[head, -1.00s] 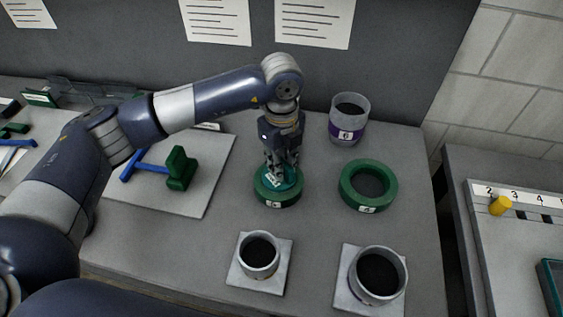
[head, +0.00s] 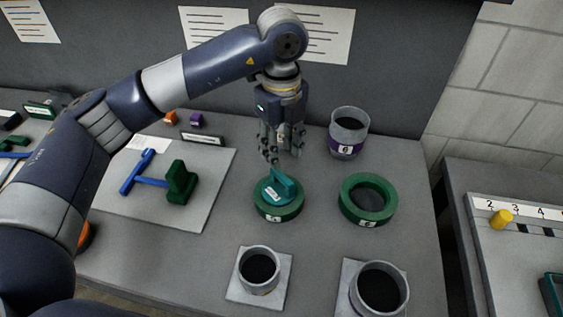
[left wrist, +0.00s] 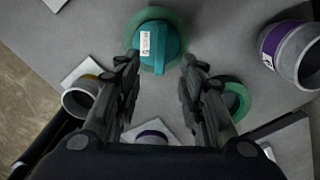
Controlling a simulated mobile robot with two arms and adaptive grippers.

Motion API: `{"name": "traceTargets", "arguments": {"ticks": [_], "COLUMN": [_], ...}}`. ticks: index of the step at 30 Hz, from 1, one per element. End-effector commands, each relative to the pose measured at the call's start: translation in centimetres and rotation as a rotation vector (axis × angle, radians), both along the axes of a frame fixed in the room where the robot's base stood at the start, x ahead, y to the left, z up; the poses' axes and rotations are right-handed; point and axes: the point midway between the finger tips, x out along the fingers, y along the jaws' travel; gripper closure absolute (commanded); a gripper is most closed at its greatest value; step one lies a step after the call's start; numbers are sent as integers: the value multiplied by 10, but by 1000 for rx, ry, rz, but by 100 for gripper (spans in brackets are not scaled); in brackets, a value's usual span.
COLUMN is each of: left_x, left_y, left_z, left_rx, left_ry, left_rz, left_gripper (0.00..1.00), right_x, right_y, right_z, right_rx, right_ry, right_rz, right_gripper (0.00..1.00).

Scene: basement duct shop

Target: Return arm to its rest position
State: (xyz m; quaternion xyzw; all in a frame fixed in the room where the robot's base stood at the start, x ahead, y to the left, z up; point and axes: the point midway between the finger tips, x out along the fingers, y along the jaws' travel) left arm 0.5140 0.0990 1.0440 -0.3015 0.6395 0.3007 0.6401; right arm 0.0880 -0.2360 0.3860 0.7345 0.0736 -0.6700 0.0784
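My left gripper (head: 283,146) hangs above the workbench with its fingers pointing down. In the left wrist view the fingers of the left gripper (left wrist: 158,85) are spread apart with nothing between them. Below it, a teal plug with a raised handle (head: 279,188) sits in a green ring (head: 268,213) on the bench. The teal plug (left wrist: 160,42) and its white label also show in the left wrist view, just beyond the fingertips. There is a clear gap between fingers and handle. My right gripper is not in view.
A grey cup with a purple band (head: 348,133) stands close right of the gripper. An empty green ring (head: 368,199) lies to the right. Grey cups (head: 259,270) (head: 379,289) stand on front pads. A board (head: 208,188) at left holds a blue tool (head: 148,182) and green block (head: 178,185).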

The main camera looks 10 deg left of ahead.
Motion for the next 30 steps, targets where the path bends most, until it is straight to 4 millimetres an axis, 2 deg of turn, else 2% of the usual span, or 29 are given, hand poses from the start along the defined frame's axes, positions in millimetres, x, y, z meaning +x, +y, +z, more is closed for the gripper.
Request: {"name": "traceTargets", "arguments": {"ticks": [3,6,19,22,30], "left_x": [0,0,0,0,0], "left_y": [0,0,0,0,0], "left_z": [13,17,20,30,75], "left_rx": [0,0,0,0,0], "left_ry": [-1,0,0,0,0], "left_rz": [1,1,1,1,1], "left_gripper": [64,64,64,64,64], "right_x": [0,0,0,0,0], "right_y": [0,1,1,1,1], "right_z": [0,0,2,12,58], "right_rx": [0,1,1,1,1], "right_ry": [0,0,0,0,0], "right_rz": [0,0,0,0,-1], "right_gripper": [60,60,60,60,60]}}
